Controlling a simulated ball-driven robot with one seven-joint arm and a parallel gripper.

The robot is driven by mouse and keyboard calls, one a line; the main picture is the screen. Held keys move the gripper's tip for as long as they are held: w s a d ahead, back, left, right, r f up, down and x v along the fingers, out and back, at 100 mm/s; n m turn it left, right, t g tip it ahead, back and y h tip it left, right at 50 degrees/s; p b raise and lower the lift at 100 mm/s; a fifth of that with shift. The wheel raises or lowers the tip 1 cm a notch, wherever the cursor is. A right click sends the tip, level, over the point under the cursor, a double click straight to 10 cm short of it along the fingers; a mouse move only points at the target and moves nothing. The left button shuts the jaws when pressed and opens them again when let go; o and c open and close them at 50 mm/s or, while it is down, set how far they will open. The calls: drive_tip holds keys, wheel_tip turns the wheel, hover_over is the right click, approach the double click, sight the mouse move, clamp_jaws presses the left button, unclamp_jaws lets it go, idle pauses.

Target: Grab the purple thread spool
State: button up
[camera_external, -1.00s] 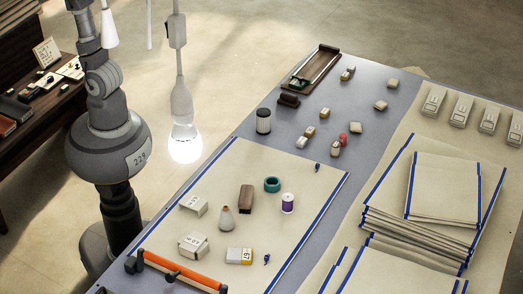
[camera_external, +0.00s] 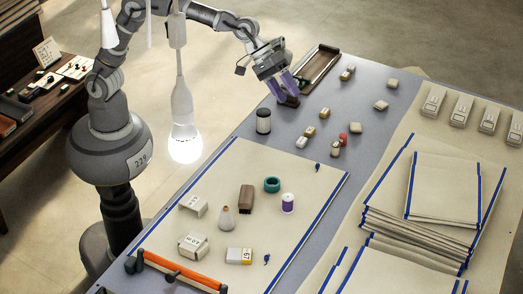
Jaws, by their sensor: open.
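The purple thread spool (camera_external: 288,203) stands upright on the right part of the cream cloth (camera_external: 225,270) on the table. It has a purple middle and white ends. My gripper (camera_external: 290,91) is open, with purplish fingers. It is over the far left edge of the table, well behind the spool and apart from it. A dark brown block (camera_external: 289,101) is right by the fingertips; whether they touch it cannot be told.
A dark-and-white cylinder (camera_external: 263,121) stands between my gripper and the cloth. A hanging lamp (camera_external: 185,145) glows left of the table. Folded cloths (camera_external: 430,190) are stacked at right.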

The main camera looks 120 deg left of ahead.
drive_tip(key=w+a+f+n+g, duration=0.15)
drive_tip(key=f+n, duration=0.25)
drive_tip(key=f, duration=0.6)
drive_tip(key=a+f+n+g, duration=0.1)
drive_tip(key=a+f+n, duration=0.15)
drive_tip(key=f, duration=0.85)
drive_tip(key=n+g+h, duration=0.1)
drive_tip(key=n+g, duration=0.1)
drive_tip(key=n, duration=0.5)
hover_over(287, 196)
drive_tip(key=a, duration=0.1)
drive_tip(key=f, duration=1.6)
drive_tip(key=shift+s+a+f+b, duration=0.15)
drive_tip(key=shift+s+f+b, duration=0.15)
drive_tip(key=shift+s, duration=0.1)
drive_tip(key=b+x, duration=0.1)
drive_tip(key=x, duration=0.1)
drive_tip(key=b+x, duration=0.1)
drive_tip(key=x, duration=0.1)
drive_tip(key=s+b+x, duration=0.1)
drive_tip(key=x, duration=0.1)
drive_tip(key=shift+f, duration=0.5)
drive_tip(key=shift+w+f+b, duration=0.2)
drive_tip(key=shift+f+b, duration=0.1)
drive_tip(key=shift+b, duration=0.05)
drive_tip(key=shift+r, duration=0.15)
drive_tip(key=c, duration=0.8)
